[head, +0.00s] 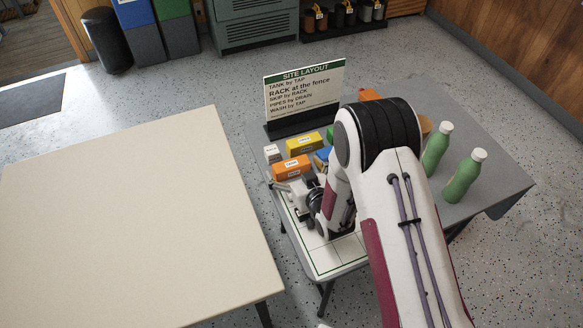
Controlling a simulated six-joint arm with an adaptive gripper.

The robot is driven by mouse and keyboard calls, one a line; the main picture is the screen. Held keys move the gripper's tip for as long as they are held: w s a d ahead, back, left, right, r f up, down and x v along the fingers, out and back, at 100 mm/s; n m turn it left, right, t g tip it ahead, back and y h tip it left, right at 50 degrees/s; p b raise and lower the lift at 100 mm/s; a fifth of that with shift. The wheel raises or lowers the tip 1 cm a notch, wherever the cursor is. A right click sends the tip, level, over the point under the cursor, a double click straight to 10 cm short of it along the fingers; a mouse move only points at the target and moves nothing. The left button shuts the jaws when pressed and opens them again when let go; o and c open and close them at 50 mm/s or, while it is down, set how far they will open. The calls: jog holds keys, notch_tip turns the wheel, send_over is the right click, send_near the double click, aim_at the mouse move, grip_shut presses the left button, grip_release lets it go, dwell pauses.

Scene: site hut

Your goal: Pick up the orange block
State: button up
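An orange block (291,167) with a white label sits on the white board (329,258) on the grey table, near its left edge. My gripper (284,187) is low over the board, close to the near side of the orange block. Its fingers are small and partly hidden by the wrist, so I cannot tell whether they are open or touch the block. A second orange thing (369,94) shows partly behind my arm, near the sign.
A yellow block (305,144), a white block (272,153) and a partly hidden blue block (323,154) stand close behind the orange block. A sign (304,91) stands at the back. Two green bottles (463,178) stand right of my arm. The cream table (130,220) at left is bare.

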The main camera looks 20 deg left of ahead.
aim_at(294, 167)
jog(key=c, duration=1)
jog(key=shift+c, duration=0.2)
jog(key=shift+r, duration=0.2)
jog(key=shift+r, duration=4.8)
